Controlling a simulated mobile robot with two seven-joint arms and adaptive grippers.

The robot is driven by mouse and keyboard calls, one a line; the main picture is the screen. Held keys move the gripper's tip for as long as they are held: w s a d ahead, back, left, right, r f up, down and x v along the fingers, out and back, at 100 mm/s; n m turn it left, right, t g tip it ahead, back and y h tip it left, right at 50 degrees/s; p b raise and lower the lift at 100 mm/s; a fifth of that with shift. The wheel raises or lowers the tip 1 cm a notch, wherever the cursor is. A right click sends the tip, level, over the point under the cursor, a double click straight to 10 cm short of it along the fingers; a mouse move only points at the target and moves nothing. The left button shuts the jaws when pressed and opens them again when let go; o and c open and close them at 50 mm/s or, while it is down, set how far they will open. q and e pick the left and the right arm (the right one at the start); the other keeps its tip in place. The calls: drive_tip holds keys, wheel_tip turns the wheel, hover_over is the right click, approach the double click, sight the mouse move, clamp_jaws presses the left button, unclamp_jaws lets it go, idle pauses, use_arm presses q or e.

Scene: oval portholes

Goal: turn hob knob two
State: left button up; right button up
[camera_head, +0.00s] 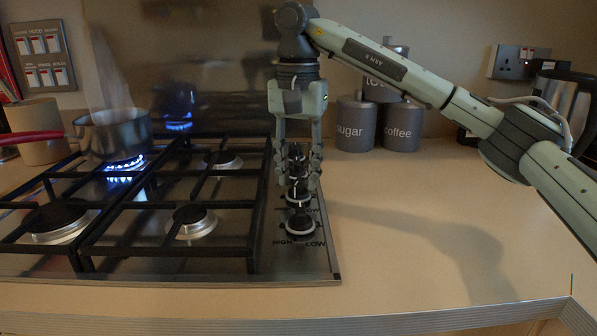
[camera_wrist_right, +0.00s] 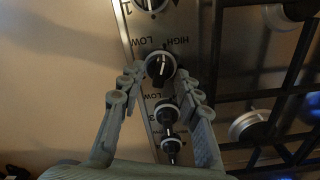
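A column of dark hob knobs runs along the right side of the steel hob (camera_head: 325,268). My right gripper (camera_head: 299,182) points down over them with its fingers apart. In the right wrist view, its fingertips (camera_wrist_right: 160,76) straddle the second knob from the front (camera_wrist_right: 160,66), with small gaps on both sides. That knob also shows in the head view (camera_head: 298,194), partly behind the fingers. The front knob (camera_head: 300,223) stands nearer, clear of the gripper. Two further knobs (camera_wrist_right: 167,113) (camera_wrist_right: 171,147) lie behind. Knob numbers are hard to read. My left gripper is not in view.
A steaming pan (camera_head: 114,136) stands over a blue flame (camera_head: 125,165) at the left. Another pot (camera_head: 174,100) or its reflection shows behind. Black pan supports (camera_head: 258,190) lie left of the knobs. Sugar (camera_head: 356,127) and coffee (camera_head: 402,127) canisters stand behind. The right worktop is clear.

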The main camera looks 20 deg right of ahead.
drive_tip(key=shift+f, duration=0.25)
drive_tip(key=shift+c, duration=0.3)
